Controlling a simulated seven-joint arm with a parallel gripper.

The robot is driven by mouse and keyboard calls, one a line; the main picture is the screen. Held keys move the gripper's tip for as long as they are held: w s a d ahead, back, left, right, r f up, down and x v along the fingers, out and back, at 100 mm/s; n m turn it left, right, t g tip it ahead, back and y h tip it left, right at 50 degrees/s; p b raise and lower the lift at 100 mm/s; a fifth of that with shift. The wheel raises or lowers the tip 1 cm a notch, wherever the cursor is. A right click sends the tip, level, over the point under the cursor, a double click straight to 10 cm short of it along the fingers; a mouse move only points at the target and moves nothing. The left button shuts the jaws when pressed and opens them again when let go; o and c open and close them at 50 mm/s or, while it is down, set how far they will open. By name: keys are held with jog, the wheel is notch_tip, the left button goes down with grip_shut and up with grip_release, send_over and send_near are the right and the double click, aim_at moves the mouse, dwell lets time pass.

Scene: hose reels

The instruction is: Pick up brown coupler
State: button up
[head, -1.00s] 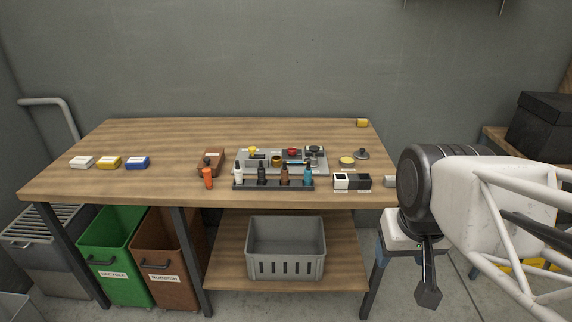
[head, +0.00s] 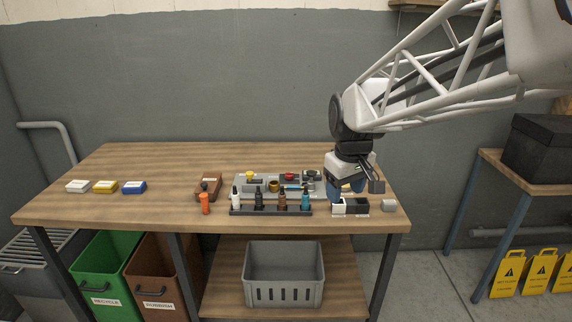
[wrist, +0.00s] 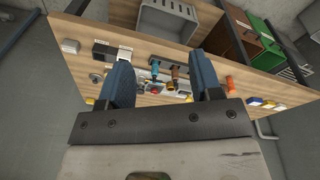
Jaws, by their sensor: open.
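A small brown-gold ring-shaped piece (head: 274,185), which looks like the brown coupler, sits on the grey tray (head: 241,188) in the middle of the bench. My gripper (head: 346,191) is to its right, above the bench's right part, pointing down. In the wrist view my gripper's blue fingers (wrist: 160,60) are wide apart with nothing between them. The tray's small parts show beyond the fingers, too small there to tell the coupler surely.
A dark rack (head: 270,210) with several upright bottles stands in front of the tray. A white and black box pair (head: 350,206) lies below my gripper.

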jog(key=w+a+f+n+g, duration=0.1)
jog(key=w+a+f+n, duration=0.2)
jog(key=w, duration=0.5)
jog(key=w+a+f+n, duration=0.15)
jog(key=w+a, duration=0.25)
jog(key=w, duration=0.5)
jog(key=n, duration=0.3)
send_over(282, 194)
jog(key=shift+g, duration=0.3)
jog(key=f, duration=0.6)
jog(key=w+f, duration=0.1)
jog(key=f, duration=0.2)
jog(key=shift+f, duration=0.3)
jog(key=shift+f, duration=0.1)
jog(key=shift+f, duration=1.25)
jog(key=shift+s+f, duration=0.15)
jog(key=shift+f, duration=2.45)
